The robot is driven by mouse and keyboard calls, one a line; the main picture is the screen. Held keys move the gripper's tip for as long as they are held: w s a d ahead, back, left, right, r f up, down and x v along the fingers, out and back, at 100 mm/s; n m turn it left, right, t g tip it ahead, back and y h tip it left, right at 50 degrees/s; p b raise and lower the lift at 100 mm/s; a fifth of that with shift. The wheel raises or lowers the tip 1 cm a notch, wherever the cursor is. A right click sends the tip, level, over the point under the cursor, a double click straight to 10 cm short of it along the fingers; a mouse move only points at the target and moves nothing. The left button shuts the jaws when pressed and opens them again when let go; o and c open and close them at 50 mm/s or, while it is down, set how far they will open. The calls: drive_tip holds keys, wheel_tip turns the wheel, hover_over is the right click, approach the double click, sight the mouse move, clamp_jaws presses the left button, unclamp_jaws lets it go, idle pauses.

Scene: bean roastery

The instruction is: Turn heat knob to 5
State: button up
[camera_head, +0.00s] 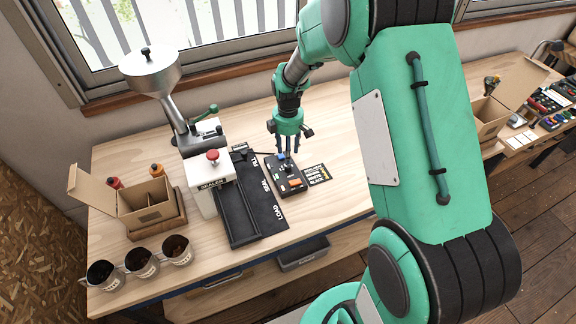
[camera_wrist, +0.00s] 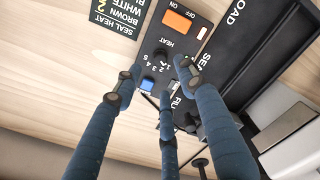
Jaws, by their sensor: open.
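A black control box (camera_head: 289,188) lies on the bench under my gripper (camera_head: 288,150). In the wrist view, the heat knob (camera_wrist: 160,56) is a dark shape on the dark panel (camera_wrist: 181,43), between the word HEAT and an arc of numbers 1 to 5. My gripper (camera_wrist: 160,70) is open, with blue fingers and dark tips spread to either side of the knob area. I cannot tell whether a finger touches the knob. The knob's pointer is too small and dark to read. An orange ON/OFF switch (camera_wrist: 178,20) and a blue button (camera_wrist: 147,85) are on the same panel.
A black sealing tray (camera_head: 247,222) and a white sealer (camera_head: 205,185) stand left of the box. A black label card (camera_head: 317,174) lies to its right.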

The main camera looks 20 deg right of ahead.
sight(288, 166)
wheel_tip(288, 166, down, 8)
drive_tip(key=shift+f+b, duration=0.1)
drive_tip(key=shift+b, duration=0.3)
drive_tip(key=shift+c, duration=0.2)
clamp_jaws()
